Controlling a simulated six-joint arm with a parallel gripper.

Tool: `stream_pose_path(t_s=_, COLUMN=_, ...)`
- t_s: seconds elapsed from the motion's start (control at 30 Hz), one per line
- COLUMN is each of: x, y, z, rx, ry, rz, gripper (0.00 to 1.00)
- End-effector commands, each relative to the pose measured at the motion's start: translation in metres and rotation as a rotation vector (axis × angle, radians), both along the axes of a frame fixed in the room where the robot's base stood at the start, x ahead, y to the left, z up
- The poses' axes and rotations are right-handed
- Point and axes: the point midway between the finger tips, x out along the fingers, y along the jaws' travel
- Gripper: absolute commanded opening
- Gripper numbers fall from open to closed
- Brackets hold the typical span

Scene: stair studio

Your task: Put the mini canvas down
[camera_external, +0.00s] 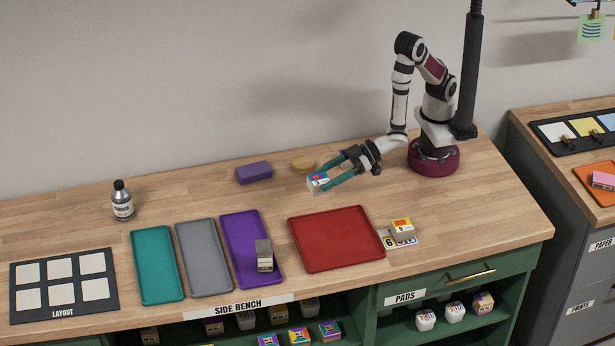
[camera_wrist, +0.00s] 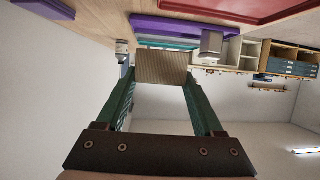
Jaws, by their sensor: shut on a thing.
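The mini canvas (camera_external: 318,181) is a small block with a colourful picture on one face. My gripper (camera_external: 333,176) is shut on it and holds it above the back part of the wooden bench, left of my base. In the wrist view the mini canvas (camera_wrist: 162,67) shows as a plain tan-grey face between the green fingers of my gripper (camera_wrist: 162,85). Its picture side is hidden there. I cannot tell exactly how high it is above the bench.
A red tray (camera_external: 335,262) lies in front. Teal (camera_external: 157,265), grey (camera_external: 203,258) and purple (camera_external: 240,225) trays lie left; a grey block (camera_external: 264,256) stands on the purple one. A purple block (camera_external: 253,173), a tan round thing (camera_external: 303,162) and a bottle (camera_external: 122,201) are nearby.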

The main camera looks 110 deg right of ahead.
Motion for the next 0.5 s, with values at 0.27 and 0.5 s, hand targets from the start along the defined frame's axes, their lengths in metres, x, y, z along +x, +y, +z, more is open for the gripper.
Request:
stream_pose_path(t_s=0.27, x=0.04, y=-0.016, z=0.016, rx=0.001, ry=-0.005, rz=0.051, gripper=0.15)
stream_pose_path(t_s=0.5, x=0.126, y=-0.061, z=0.033, rx=-0.003, ry=-0.004, rz=0.198, gripper=0.15)
